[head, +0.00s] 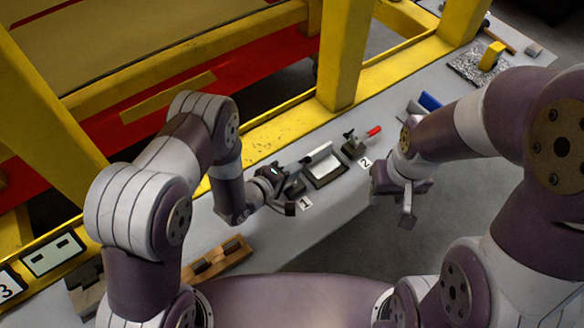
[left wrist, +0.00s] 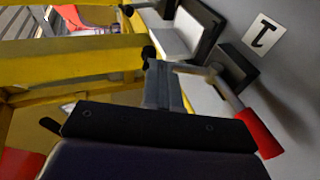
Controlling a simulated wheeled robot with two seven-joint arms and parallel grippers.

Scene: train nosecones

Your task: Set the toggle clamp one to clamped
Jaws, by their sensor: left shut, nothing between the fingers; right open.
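Toggle clamp one (head: 296,186) is on the grey bench beside the label 1 (head: 305,203), mostly hidden behind my left gripper (head: 286,206) in the head view. In the left wrist view its dark base (left wrist: 237,66) and a lever with a red grip (left wrist: 258,132) show beside the label 1 (left wrist: 264,36). My left gripper (left wrist: 160,65) is shut and empty, close to the lever; contact cannot be told. My right gripper (head: 407,203) is open and empty, off the bench's front side.
Toggle clamp two (head: 352,144), with a red handle (head: 374,131), stands by the label 2 (head: 365,162). A dark-framed tray (head: 325,175) lies between the clamps. Yellow frame posts (head: 342,60) rise behind the bench. A wooden block (head: 225,257) lies front left.

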